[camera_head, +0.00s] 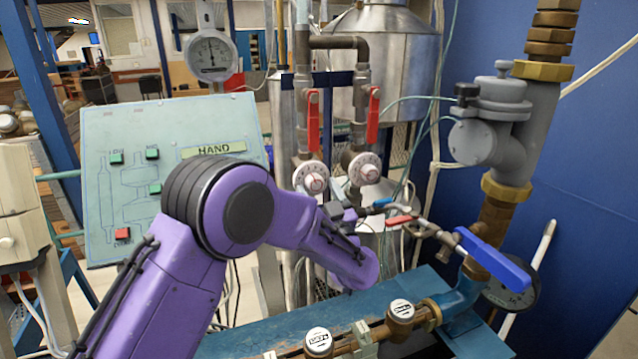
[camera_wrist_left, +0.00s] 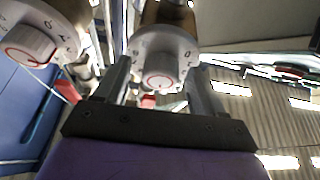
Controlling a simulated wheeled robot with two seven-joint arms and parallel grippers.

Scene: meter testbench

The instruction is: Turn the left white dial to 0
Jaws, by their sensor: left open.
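The left white dial (camera_head: 312,177) is a round white knob with a scale ring and a red-marked centre, on a vertical pipe. In the left wrist view, which appears turned over, this dial (camera_wrist_left: 160,62) is in the middle. My left gripper (camera_wrist_left: 158,72) is open, with one finger on each side of the dial's grey-white knob; I cannot tell whether either finger touches it. In the head view my purple arm reaches just below the dial and its fingertips are hard to make out. My right gripper is not in view.
The right white dial (camera_head: 364,169) is close beside, also at left in the wrist view (camera_wrist_left: 32,45). Red lever handles (camera_head: 313,120) hang above the dials. A green HAND panel (camera_head: 130,150) stands left. A blue-handled valve (camera_head: 490,260) and pipework are at right.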

